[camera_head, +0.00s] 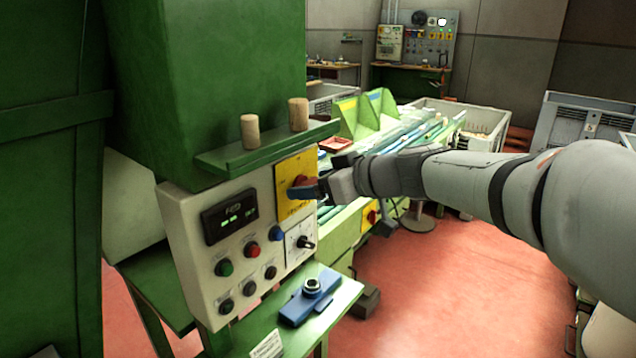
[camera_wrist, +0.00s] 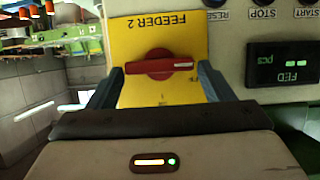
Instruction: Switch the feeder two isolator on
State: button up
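The feeder two isolator is a red rotary knob (camera_wrist: 160,65) with a bar handle on a yellow plate (camera_wrist: 190,30) marked FEEDER 2. In the wrist view its handle lies nearly level across the picture. In the head view the red knob (camera_head: 299,182) shows partly behind my gripper (camera_head: 308,188), on the yellow plate (camera_head: 290,165) at the control box's right. My gripper (camera_wrist: 161,72) is open, with one blue-grey finger beyond each end of the handle. A small gap shows at each side, and nothing is gripped. I cannot tell whether the fingertips touch the plate.
The control box (camera_head: 190,225) also carries a display (camera_head: 229,217), several buttons and a black selector (camera_head: 305,242). Two corks (camera_head: 250,132) stand on the green ledge (camera_head: 270,150) above. A blue device (camera_head: 310,300) lies on the shelf below. Red floor (camera_head: 430,290) is clear to the right.

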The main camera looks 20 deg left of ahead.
jog(key=shift+d, duration=0.1)
jog(key=c, duration=0.7)
jog(key=shift+o, duration=0.2)
jog(key=shift+f+b, duration=0.15)
jog(key=shift+b, duration=0.2)
jog(key=shift+w+d+f+m+g+y+b, duration=0.1)
jog(key=shift+w+f+m+g+y+b, duration=0.15)
jog(key=shift+m+g+y+b, duration=1.3)
jog(key=shift+w+d+f+m+g+y+b, duration=0.1)
jog(key=shift+w+f+m+g+y+b, duration=0.15)
jog(key=shift+m+b, duration=2.4)
jog(key=shift+w+f+m+g+y+b, duration=0.2)
jog(key=shift+m+g+y+b, duration=0.7)
jog(key=shift+m+b, duration=1.25)
jog(key=shift+m+p, duration=0.4)
jog(key=shift+m, duration=0.05)
jog(key=o, duration=1)
